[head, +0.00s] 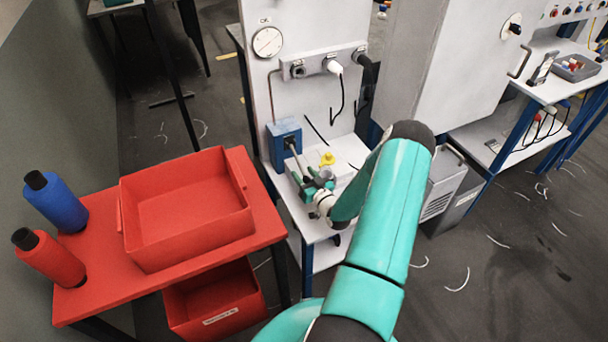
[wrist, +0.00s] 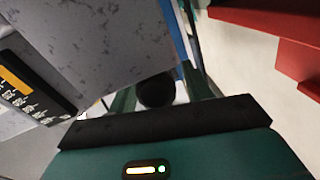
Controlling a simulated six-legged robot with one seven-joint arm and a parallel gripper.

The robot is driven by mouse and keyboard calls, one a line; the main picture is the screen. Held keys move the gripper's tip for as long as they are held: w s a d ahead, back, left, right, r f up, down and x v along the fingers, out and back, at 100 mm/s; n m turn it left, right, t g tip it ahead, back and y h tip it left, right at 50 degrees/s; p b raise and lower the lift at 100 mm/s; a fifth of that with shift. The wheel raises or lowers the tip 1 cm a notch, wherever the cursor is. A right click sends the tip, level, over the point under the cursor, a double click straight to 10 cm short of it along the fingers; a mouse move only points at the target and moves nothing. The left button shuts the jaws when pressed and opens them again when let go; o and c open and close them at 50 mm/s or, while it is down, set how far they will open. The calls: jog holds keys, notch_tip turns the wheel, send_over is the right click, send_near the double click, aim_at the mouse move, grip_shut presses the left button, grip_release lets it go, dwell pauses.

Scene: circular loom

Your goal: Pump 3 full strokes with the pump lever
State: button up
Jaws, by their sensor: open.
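The blue pump block (head: 285,137) stands on the small white bench below the gauge. Its thin grey pump lever (head: 297,160) slopes down from the block toward my gripper (head: 311,187). In the wrist view, a dark round end (wrist: 157,90), seemingly the lever's grip, sits between the green fingers of my gripper (wrist: 160,100). The fingers are open on either side of it; I cannot tell whether either touches it. In the head view, my gripper and forearm hide the lever's lower end.
A yellow knob (head: 327,158) is close beside my gripper on the bench. A round gauge (head: 267,42) and a socket strip (head: 322,64) with a white plug are on the panel above. A red table (head: 258,232) with a red bin (head: 188,260) stands left.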

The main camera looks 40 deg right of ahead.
jog(key=shift+w, duration=0.25)
jog(key=shift+c, duration=0.3)
grip_shut()
